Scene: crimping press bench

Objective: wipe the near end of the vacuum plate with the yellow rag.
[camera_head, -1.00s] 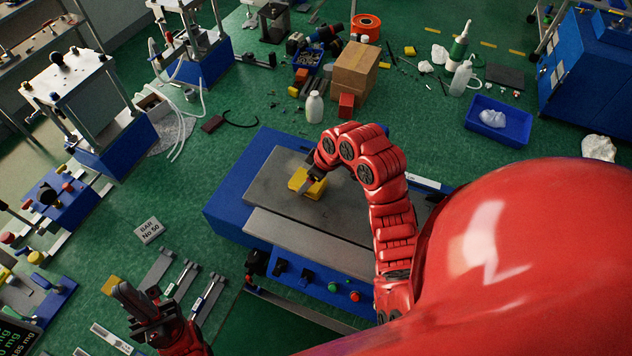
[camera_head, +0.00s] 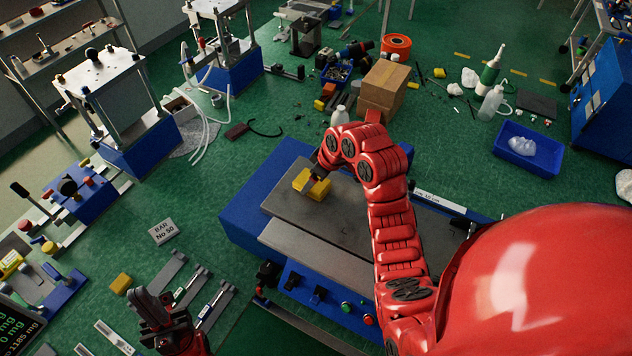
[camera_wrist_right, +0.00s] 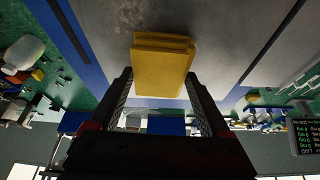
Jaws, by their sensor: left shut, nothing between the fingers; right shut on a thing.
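The vacuum plate (camera_head: 350,212) is a flat grey plate on top of a blue machine in the middle of the head view. The yellow rag (camera_head: 312,185) is a folded block near the plate's left end. My right gripper (camera_head: 319,172) is shut on the rag; the wrist view also shows the rag (camera_wrist_right: 163,65) between the fingertips, over the grey surface. Whether it presses on the plate I cannot tell for sure. My left gripper (camera_head: 148,305) is shut and empty at the lower left, away from the plate.
A grey strip (camera_head: 315,245) and buttons (camera_head: 346,307) line the machine's front. A white bottle (camera_head: 340,116) and a cardboard box (camera_head: 384,88) stand behind it. A yellow block (camera_head: 121,283) lies near my left gripper. A blue tray (camera_head: 528,150) is at the right.

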